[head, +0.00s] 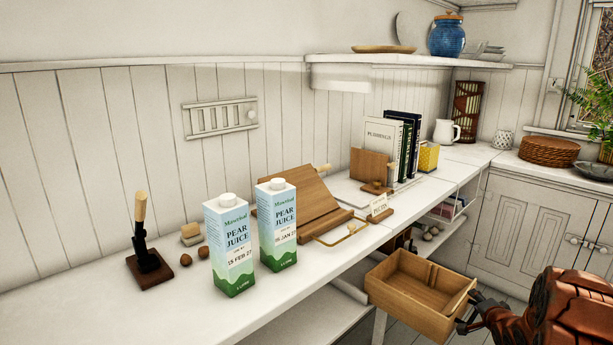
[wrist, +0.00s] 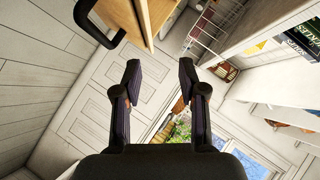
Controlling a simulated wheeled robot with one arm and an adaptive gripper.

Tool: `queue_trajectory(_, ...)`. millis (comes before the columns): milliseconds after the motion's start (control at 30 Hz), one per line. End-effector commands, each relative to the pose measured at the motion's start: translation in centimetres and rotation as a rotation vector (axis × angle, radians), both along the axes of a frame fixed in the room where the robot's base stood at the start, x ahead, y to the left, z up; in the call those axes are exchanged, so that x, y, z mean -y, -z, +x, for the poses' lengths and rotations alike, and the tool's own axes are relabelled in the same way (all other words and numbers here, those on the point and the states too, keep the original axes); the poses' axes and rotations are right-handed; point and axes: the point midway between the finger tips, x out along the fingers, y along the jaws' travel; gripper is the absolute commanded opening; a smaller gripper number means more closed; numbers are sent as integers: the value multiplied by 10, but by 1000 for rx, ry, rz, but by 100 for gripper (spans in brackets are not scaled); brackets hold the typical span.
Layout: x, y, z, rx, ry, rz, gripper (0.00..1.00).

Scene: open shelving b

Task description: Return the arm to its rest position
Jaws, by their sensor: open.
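My gripper (head: 470,311) is at the lower right in the head view, beside the front of a pulled-out wooden drawer (head: 420,305). In the wrist view my gripper (wrist: 160,72) has its two dark fingers spread apart with nothing between them. The drawer front (wrist: 153,14) and its dark handle (wrist: 98,28) show at the top of the wrist view, apart from the fingers. The drawer looks empty from the head camera. My arm comes in from the lower right corner.
Two pear juice cartons (head: 231,255) (head: 278,232) stand on the white counter (head: 190,312). A wooden book stand (head: 300,210), upright books (head: 385,140) and a white jug (head: 446,132) are farther along. White cabinets (head: 530,225) close off the right side. The counter's front left is clear.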

Motion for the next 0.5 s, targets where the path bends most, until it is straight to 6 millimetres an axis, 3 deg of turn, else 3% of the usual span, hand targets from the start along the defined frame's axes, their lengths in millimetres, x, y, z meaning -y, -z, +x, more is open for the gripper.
queue_trajectory(33, -8, -21, 0, -39, -8, -34, 41)
queue_trajectory(100, -17, -39, -3, -96, -14, -79, 41)
queue_trajectory(500, -85, -129, -48, -428, -95, -280, 41)
